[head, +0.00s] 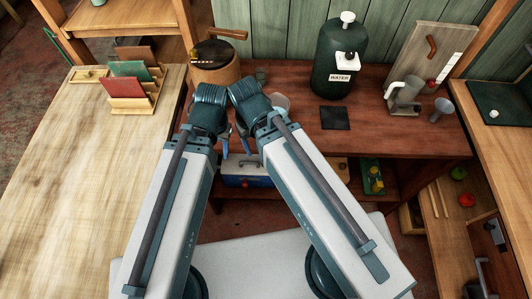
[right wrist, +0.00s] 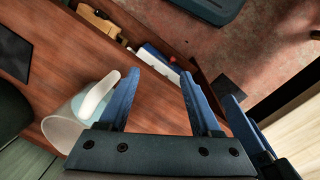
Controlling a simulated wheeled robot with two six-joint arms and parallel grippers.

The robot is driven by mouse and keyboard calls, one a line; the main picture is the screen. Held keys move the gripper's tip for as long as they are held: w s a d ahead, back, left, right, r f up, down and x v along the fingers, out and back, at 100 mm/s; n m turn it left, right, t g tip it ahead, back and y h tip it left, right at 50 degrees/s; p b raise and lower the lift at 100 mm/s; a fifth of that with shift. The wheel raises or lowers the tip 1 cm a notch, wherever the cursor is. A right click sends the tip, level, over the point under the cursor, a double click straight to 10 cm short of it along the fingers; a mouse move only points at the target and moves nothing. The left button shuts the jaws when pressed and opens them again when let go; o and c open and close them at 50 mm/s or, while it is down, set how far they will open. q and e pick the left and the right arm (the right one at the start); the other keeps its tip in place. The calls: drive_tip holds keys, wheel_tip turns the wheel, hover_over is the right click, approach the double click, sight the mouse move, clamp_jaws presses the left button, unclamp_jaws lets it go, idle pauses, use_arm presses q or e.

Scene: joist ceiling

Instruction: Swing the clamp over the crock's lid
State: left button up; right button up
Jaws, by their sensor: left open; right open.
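The crock (head: 218,74) is a brown round vessel at the back left of the red-brown bench. Its dark lid (head: 212,52) is on top. A wooden bar, seemingly the clamp (head: 228,33), lies at the lid's back edge and sticks out to the right, not across the lid's middle. My left gripper (head: 226,140) is open and empty, in front of the crock and below its rim. My right gripper (head: 245,140) is open beside it; its two blue fingers show in the right wrist view (right wrist: 157,80) with nothing between them. The wrists hide the crock's lower front.
A dark green water jug (head: 339,60) and a grey grinder-like item (head: 404,95) stand farther right. A file rack (head: 133,85) is on the left table. A toolbox (head: 245,175) sits on the shelf below.

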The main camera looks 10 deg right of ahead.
use_arm(q)
drive_tip(key=shift+s+d, duration=0.3)
drive_tip(key=shift+s, duration=0.35)
use_arm(e)
drive_tip(key=shift+s+d, duration=0.3)
drive_tip(key=shift+s, duration=0.3)
drive_tip(key=shift+c, duration=0.3)
